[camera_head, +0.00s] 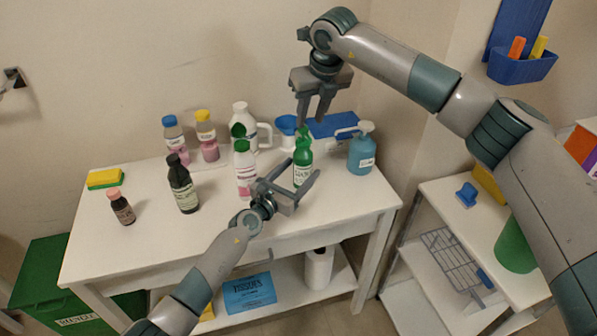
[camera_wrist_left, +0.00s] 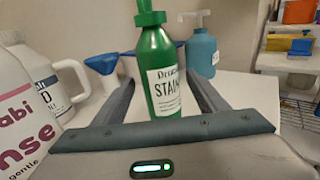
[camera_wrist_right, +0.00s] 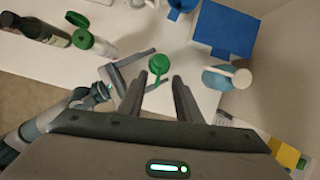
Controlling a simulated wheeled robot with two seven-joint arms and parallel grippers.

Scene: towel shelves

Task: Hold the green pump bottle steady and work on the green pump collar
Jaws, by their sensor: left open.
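The green pump bottle (camera_head: 302,172) stands upright on the white table, and it fills the middle of the left wrist view (camera_wrist_left: 162,75). Its green collar (camera_head: 303,143) is on top; it shows at the top of the left wrist view (camera_wrist_left: 150,18) and between the fingertips in the right wrist view (camera_wrist_right: 157,64). My left gripper (camera_head: 301,168) is open, with a finger on either side of the bottle body; gaps show beside it. My right gripper (camera_head: 315,112) is open, pointing down just above the bottle top. I see no contact with the collar.
A pink-labelled bottle with an open green cap (camera_head: 245,165) stands left of it, and a white jug (camera_head: 243,115) behind. A blue pump bottle (camera_head: 361,152) is at right. A blue funnel (camera_head: 288,125) and blue box (camera_head: 333,124) stand behind. The table's front is mostly clear.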

